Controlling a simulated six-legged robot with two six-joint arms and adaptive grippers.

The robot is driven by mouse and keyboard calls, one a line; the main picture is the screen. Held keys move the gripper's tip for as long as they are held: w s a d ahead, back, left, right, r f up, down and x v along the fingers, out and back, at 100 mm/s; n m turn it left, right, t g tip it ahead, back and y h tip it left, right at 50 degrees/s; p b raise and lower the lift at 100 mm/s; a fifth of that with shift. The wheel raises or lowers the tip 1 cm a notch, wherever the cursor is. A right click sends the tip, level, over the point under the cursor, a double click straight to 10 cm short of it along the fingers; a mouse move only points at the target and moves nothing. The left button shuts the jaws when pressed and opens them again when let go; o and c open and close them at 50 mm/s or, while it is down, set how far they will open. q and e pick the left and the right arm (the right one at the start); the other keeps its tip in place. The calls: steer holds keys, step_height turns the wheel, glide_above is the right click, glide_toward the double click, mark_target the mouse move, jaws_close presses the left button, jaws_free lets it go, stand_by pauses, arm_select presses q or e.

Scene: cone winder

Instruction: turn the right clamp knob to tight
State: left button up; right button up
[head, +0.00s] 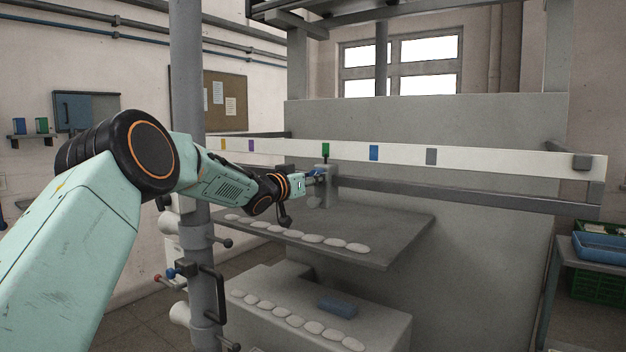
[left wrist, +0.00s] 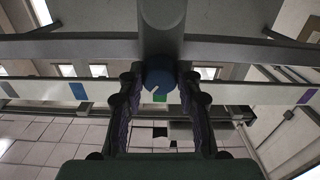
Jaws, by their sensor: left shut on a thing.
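My left gripper (head: 318,176) reaches in from the left to a clamp (head: 329,188) on the long rail, just below the green mark of the white scale bar. In the left wrist view a round blue knob (left wrist: 160,72) with a small white pointer line sits between the two dark fingers of my left gripper (left wrist: 162,84). The fingers are shut on the knob, one on each side. In the head view the knob is small and mostly hidden by the gripper. My right gripper is in neither view.
The white scale bar (head: 480,160) carries several coloured marks and runs above the grey rail (head: 450,194). A shelf (head: 400,240) with pale discs lies below the clamp. A grey vertical post (head: 187,100) stands at left. A blue tray (head: 600,246) is at far right.

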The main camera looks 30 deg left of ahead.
arm_select(q)
steer(key=n, duration=0.3)
steer(key=shift+n, duration=0.4)
steer(key=n, duration=0.3)
steer(key=shift+r+n, duration=0.1)
steer(key=shift+n, duration=0.3)
steer(key=n, duration=0.4)
steer(key=shift+n, duration=1.7)
steer(key=o, duration=1.1)
steer(key=shift+s, duration=0.1)
steer(key=shift+o, duration=0.2)
